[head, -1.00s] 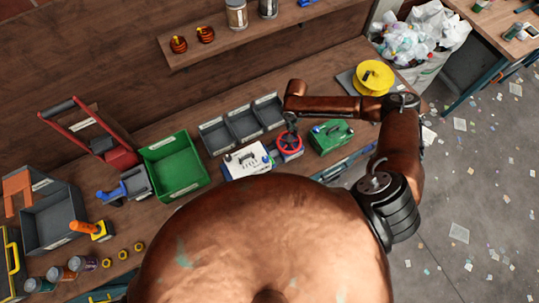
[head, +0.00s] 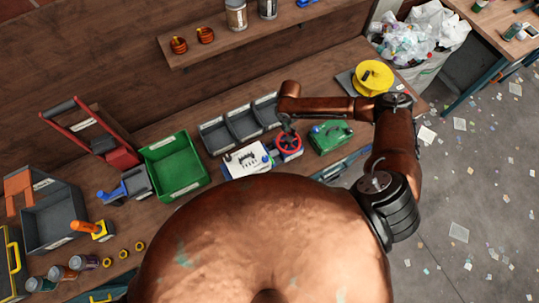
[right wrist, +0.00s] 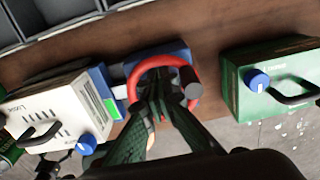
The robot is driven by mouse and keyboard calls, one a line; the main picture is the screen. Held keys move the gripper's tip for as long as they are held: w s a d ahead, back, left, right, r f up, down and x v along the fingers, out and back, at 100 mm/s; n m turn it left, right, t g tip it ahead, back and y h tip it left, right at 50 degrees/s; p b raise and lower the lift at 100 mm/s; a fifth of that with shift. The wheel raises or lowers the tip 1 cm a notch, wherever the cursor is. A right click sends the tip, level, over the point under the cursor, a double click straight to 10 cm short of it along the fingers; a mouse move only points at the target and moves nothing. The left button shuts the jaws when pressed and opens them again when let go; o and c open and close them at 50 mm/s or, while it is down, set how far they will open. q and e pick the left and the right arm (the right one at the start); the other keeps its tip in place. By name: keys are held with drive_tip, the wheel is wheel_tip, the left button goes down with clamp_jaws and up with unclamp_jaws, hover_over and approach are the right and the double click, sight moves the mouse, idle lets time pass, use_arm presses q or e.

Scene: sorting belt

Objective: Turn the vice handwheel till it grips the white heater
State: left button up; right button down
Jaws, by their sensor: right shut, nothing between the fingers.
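The white heater (head: 246,160) sits on the bench, left of the red vice handwheel (head: 289,144). In the right wrist view the heater (right wrist: 48,112) has a dark handle and a blue knob. A blue jaw stands close at its right side; I cannot tell whether they touch. The handwheel (right wrist: 150,66) is a red ring with a dark grip knob (right wrist: 192,91), in front of the blue vice body (right wrist: 160,52). My right gripper (head: 288,131) is shut and empty, its dark fingers (right wrist: 160,84) at the ring, partly hiding its middle. My left gripper is out of view.
A green case (head: 330,136) stands just right of the handwheel. Grey bins (head: 228,137) line up behind the heater, and a green crate (head: 174,165) is to its left. A yellow spool (head: 373,77) sits at the far right of the bench.

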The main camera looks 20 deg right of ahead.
wheel_tip(320, 180, up, 9)
drive_tip(key=p, duration=0.7)
idle(0.5)
